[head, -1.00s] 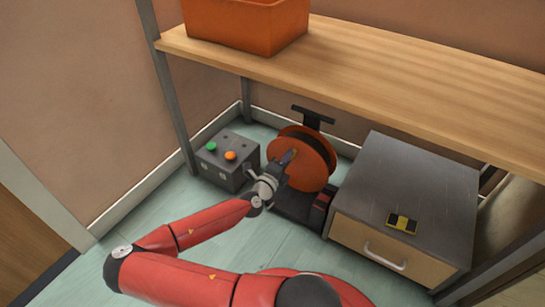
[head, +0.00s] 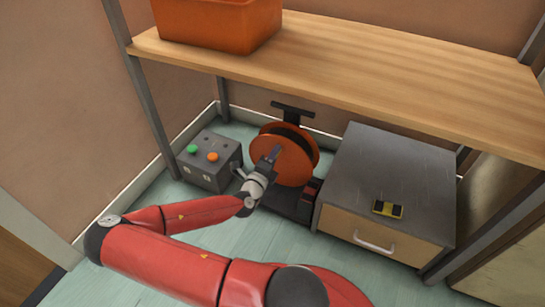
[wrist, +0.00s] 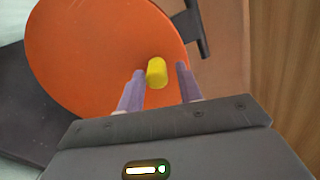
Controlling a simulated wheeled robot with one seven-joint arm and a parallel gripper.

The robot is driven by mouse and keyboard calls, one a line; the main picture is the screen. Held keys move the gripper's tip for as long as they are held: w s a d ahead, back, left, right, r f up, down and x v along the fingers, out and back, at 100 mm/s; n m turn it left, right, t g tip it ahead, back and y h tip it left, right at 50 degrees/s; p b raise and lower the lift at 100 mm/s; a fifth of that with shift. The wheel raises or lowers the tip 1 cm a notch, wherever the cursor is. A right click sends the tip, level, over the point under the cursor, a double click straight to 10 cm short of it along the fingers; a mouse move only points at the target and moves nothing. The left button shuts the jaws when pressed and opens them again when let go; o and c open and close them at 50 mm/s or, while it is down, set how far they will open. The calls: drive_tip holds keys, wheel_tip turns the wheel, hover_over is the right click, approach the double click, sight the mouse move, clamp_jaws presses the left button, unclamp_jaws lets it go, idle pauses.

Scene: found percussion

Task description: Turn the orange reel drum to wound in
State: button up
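The orange reel drum (head: 293,163) stands upright on a dark base on the floor under the shelf, and its orange disc (wrist: 90,60) fills much of the wrist view. A yellow peg (wrist: 157,72) sticks out of the disc's face near its edge. My gripper (head: 274,154) is in front of the disc. In the wrist view my gripper (wrist: 160,82) is open, with one finger on each side of the peg and a gap visible around it. The peg is hidden in the head view.
A grey box with a green and an orange button (head: 209,161) stands left of the reel. A grey drawer cabinet (head: 390,165) with a small yellow-and-black object (head: 387,209) on top stands right. The wooden shelf (head: 340,62) above carries an orange bin (head: 217,25).

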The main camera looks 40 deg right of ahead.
drive_tip(key=shift+o, duration=0.4)
drive_tip(key=shift+f, duration=0.1)
drive_tip(key=shift+a, duration=0.15)
drive_tip(key=v, duration=0.7)
drive_tip(key=shift+a, duration=0.25)
drive_tip(key=shift+s, duration=0.1)
